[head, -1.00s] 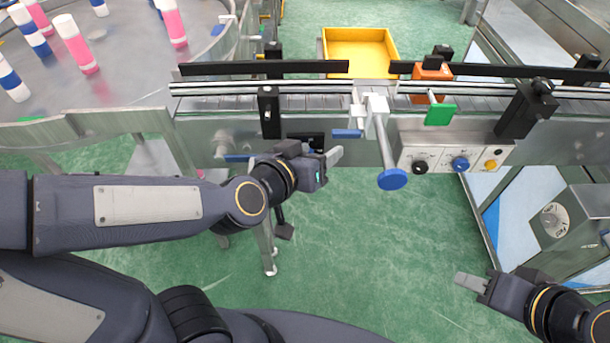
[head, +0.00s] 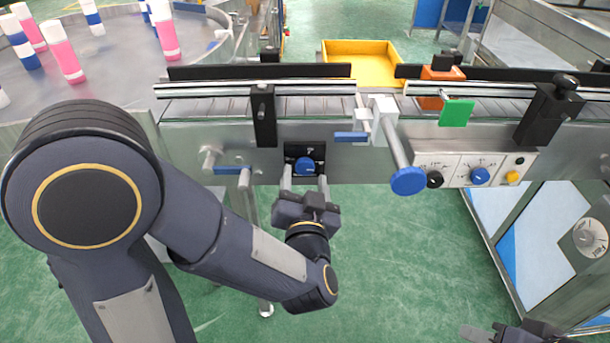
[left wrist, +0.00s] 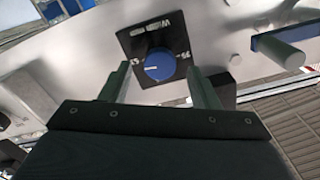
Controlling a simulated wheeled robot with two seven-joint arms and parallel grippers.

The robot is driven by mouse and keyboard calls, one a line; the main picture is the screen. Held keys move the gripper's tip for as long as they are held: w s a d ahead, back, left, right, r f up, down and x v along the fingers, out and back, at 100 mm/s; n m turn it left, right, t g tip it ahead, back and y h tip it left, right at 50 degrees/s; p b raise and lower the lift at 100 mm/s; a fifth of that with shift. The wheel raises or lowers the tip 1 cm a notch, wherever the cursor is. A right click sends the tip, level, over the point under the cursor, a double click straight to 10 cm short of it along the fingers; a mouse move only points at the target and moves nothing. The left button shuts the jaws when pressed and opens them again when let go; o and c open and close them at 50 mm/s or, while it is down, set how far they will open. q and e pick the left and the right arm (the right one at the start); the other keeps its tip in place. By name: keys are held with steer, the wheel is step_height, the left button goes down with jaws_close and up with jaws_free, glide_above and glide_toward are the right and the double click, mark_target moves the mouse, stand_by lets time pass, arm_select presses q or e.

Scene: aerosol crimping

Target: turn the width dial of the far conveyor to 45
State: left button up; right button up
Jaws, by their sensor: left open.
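The width dial (head: 305,167) is a blue round knob on a black square plate on the conveyor's front side. In the left wrist view the knob (left wrist: 160,65) carries a white pointer mark toward the picture's left. The plate's lettering is upside down there, and its small numbers are hard to read. My left gripper (head: 304,184) is open in front of the dial. Its fingers (left wrist: 160,88) stand one to each side of the knob, apart from it. My right gripper (head: 485,334) is partly cut off at the bottom right, away from the conveyor; its jaw opening is unclear.
A blue-ended rod (head: 408,181) sticks out right of the dial, beside a control panel (head: 460,168) with knobs. A blue-handled lever (head: 231,170) is to its left. A yellow bin (head: 362,66) stands behind the conveyor. Green floor lies open below.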

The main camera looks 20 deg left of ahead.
arm_select(q)
steer(key=shift+x, duration=1.1)
steer(key=shift+c, duration=0.2)
steer(key=c, duration=0.9)
steer(key=shift+n+b, duration=0.3)
